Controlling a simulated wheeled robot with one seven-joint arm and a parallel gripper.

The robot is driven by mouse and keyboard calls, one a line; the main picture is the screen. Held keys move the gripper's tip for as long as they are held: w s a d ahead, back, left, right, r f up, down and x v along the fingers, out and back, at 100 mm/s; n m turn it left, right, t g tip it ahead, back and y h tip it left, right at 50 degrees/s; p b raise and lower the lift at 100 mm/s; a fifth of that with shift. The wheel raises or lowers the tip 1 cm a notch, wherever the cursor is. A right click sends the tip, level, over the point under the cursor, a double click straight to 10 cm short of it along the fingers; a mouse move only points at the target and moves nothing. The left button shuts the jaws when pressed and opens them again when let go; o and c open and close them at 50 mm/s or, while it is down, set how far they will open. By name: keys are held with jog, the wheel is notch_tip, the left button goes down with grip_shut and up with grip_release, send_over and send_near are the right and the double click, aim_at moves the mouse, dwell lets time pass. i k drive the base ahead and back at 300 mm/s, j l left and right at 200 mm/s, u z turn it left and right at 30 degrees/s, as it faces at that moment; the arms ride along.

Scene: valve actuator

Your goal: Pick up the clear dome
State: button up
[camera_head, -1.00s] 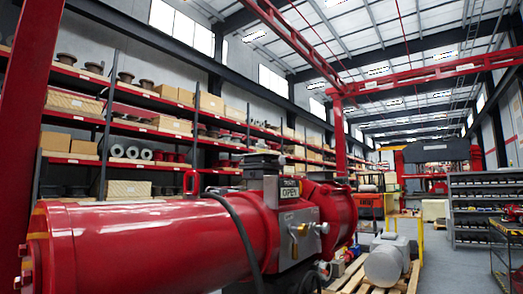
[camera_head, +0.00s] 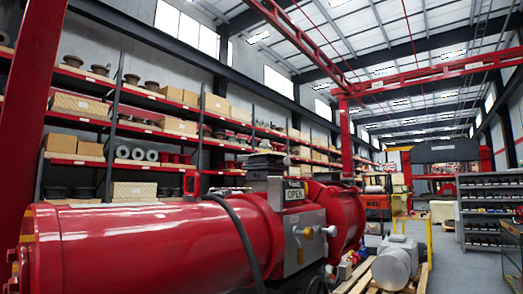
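A large red valve actuator (camera_head: 140,245) lies across the lower left and middle of the head view. Its grey middle housing (camera_head: 300,240) carries a sign reading OPEN (camera_head: 294,193) on top, beside a grey block (camera_head: 266,162). The sign may sit under a clear cover, but I cannot make out a clear dome for certain. My gripper is not in view.
Tall racks (camera_head: 120,128) with boxes and metal parts line the left wall. A grey motor (camera_head: 396,263) lies on a wooden pallet at right. A grey shelf unit (camera_head: 487,210) stands farther right. A black hose (camera_head: 240,235) crosses the actuator.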

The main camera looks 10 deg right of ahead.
aim_at(264, 147)
jog(key=i+l+u, duration=0.1)
jog(key=i+l, duration=0.15)
jog(key=i+l+u, duration=0.15)
jog(key=l, duration=0.25)
jog(key=i+l+u, duration=0.1)
jog(key=i+l, duration=0.25)
jog(key=i+l+u, duration=0.1)
jog(key=i+l, duration=0.15)
jog(key=i+l+u, duration=0.1)
jog(key=l, duration=0.4)
jog(key=i, duration=0.1)
